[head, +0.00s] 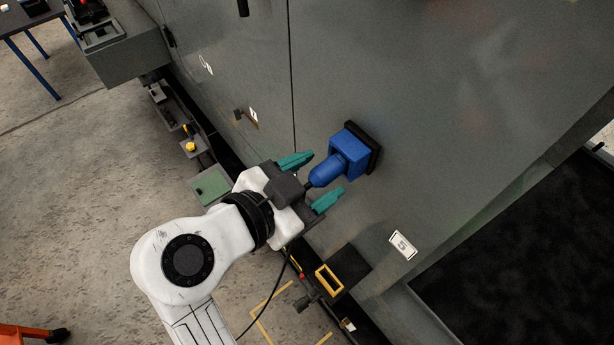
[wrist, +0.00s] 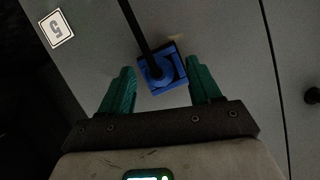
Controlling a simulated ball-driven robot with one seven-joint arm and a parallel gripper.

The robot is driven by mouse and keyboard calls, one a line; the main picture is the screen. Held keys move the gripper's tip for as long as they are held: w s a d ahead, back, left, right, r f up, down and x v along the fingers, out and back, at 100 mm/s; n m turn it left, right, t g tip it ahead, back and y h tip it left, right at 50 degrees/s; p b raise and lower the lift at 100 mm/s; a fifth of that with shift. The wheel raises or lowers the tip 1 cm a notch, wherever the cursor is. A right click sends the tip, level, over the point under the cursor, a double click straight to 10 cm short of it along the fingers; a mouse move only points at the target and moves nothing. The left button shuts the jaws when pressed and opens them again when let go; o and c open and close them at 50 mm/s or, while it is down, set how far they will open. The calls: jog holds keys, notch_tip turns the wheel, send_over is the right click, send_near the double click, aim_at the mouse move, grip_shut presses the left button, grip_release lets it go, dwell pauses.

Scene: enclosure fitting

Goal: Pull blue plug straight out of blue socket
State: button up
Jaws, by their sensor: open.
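The blue plug (head: 328,170) sits in the blue socket (head: 350,149), which is mounted on a black plate on the grey cabinet wall. In the wrist view the plug (wrist: 157,68) shows as a round blue end with a dark cable, inside the square socket (wrist: 172,86). My gripper (head: 312,178) is open, with its teal fingers on either side of the plug's rear part. In the wrist view the open fingers (wrist: 162,90) flank the plug and socket with a gap on each side. Contact with the plug is not visible.
The grey cabinet (head: 440,110) fills the right side. A label marked 5 (head: 403,245) is below the socket. A yellow-rimmed opening (head: 329,281) is near the cabinet's foot. A dark cable (head: 275,292) hangs beside my arm. Bare floor (head: 90,190) lies to the left.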

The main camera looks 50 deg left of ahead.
jog(key=shift+c, duration=0.4)
grip_shut()
jog(key=shift+s, duration=0.1)
jog(key=shift+s+a+b, duration=0.15)
jog(key=shift+s+b, duration=0.15)
jog(key=shift+s, duration=1.4)
jog(key=shift+s, duration=0.3)
jog(key=shift+s+a, duration=0.1)
jog(key=shift+s, duration=0.85)
jog(key=shift+w, duration=0.1)
